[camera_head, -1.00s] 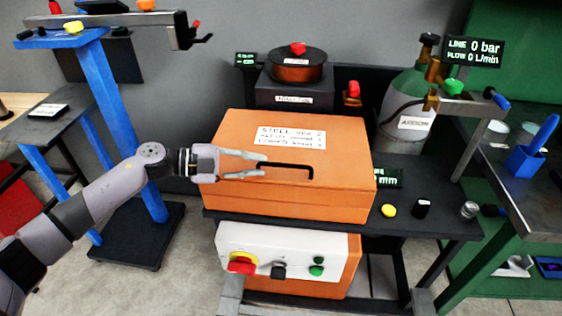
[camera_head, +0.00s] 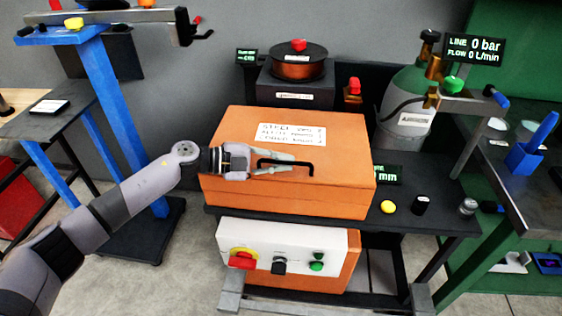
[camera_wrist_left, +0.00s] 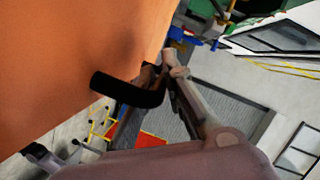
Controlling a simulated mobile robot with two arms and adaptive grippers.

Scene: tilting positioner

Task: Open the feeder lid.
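The feeder is an orange box whose closed lid (camera_head: 335,140) carries a white text label and a black bar handle (camera_head: 305,163). My left gripper (camera_head: 288,166) reaches in from the left over the lid, at the left part of the handle. Its fingers look spread apart, one on the far side and one on the near side of the bar. In the left wrist view the handle (camera_wrist_left: 128,89) lies beside a finger, against the orange lid (camera_wrist_left: 80,45); firm contact does not show. My right gripper is not in view.
A copper wire spool (camera_head: 298,66) stands behind the box, and a green gas cylinder (camera_head: 408,105) behind right. A white control panel (camera_head: 300,245) with a red knob is below. A blue stand (camera_head: 125,110) is at left. The dark bench (camera_head: 445,190) continues right with small knobs.

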